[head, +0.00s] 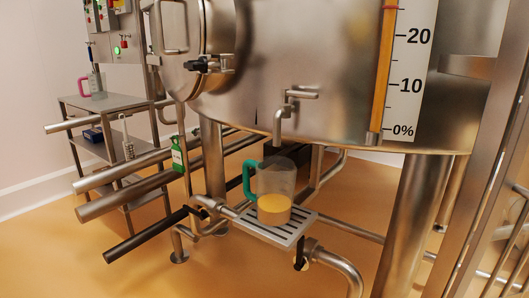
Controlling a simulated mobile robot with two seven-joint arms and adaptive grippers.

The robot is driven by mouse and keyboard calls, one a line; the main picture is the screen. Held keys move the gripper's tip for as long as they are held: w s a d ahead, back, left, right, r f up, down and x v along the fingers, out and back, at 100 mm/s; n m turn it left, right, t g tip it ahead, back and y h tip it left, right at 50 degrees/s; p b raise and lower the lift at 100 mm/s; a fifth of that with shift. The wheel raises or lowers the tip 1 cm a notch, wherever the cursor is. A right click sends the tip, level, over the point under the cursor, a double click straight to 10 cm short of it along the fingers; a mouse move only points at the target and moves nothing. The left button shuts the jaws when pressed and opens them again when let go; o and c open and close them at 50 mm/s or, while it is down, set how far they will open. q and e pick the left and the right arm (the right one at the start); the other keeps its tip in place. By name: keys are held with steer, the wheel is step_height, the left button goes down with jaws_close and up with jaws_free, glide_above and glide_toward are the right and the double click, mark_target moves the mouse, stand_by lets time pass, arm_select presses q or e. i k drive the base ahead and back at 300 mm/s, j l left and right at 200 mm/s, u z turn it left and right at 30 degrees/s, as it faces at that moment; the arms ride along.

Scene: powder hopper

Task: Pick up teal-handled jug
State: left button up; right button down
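The teal-handled jug (275,187) stands upright on a slotted drip tray (288,236), right of the middle in the head view. Its body is clear and it holds some orange-yellow contents in its lower part. Its teal handle (248,178) points to the left. A bent metal spout (278,126) from the steel tank comes down just above the jug's mouth. Neither of my grippers shows in the head view.
A large steel tank (320,70) with a level scale hangs above the jug. Several pipes (130,190) stick out at the left, and steel legs (420,215) stand at the right. A side cart (115,101) holds a pink-handled jug (92,82).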

mark_target(276, 176)
steer(key=j+z, duration=0.15)
steer(key=z, duration=0.7)
steer(key=j+z, duration=0.4)
steer(key=j, duration=0.15)
steer(key=j+z, duration=0.4)
steer(key=j, duration=0.15)
steer(key=k+j+z, duration=0.1)
steer(key=j, duration=0.25)
steer(key=j+z, duration=0.1)
steer(key=j, duration=0.3)
steer(key=k+j+z, duration=0.1)
steer(key=j, duration=0.25)
steer(key=k, duration=0.1)
